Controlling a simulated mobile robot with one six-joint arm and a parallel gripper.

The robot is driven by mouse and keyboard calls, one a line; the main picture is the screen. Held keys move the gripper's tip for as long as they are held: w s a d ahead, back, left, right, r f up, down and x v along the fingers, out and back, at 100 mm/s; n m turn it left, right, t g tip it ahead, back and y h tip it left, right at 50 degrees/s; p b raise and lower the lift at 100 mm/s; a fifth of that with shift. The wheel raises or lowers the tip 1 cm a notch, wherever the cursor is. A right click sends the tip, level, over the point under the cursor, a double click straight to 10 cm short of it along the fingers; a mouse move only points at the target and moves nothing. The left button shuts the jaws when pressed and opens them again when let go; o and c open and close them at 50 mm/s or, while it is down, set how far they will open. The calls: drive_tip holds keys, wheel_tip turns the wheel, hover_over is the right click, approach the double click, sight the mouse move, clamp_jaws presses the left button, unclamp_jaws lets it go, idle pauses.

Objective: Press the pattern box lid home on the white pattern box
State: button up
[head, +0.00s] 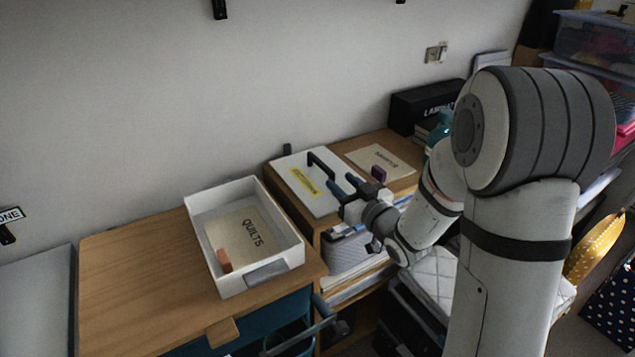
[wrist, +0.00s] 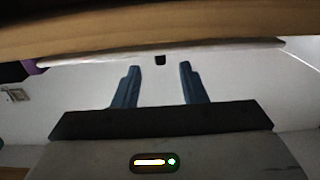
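The white pattern box (head: 213,270) stands open-topped on the wooden desk in the head view. A card reading QUILTS (head: 250,238) and a small orange-brown block (head: 224,260) lie inside it. A flat white panel, apparently the pattern box lid (head: 325,206), lies on the wooden cabinet to the right of the box. It has a black bar handle (head: 322,165) and a yellow label (head: 304,181). My gripper (head: 343,183) is over the panel's right side near the handle. In the wrist view its blue fingers (wrist: 157,68) are apart with nothing between them.
A black box (head: 418,107) stands behind. The desk (head: 130,270) is clear left of the white box. A wooden edge (wrist: 160,20) crosses the top of the wrist view.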

sight(333, 176)
drive_tip(key=x, duration=0.6)
drive_tip(key=shift+w+a+f, duration=0.1)
drive_tip(key=shift+a, duration=0.15)
clamp_jaws()
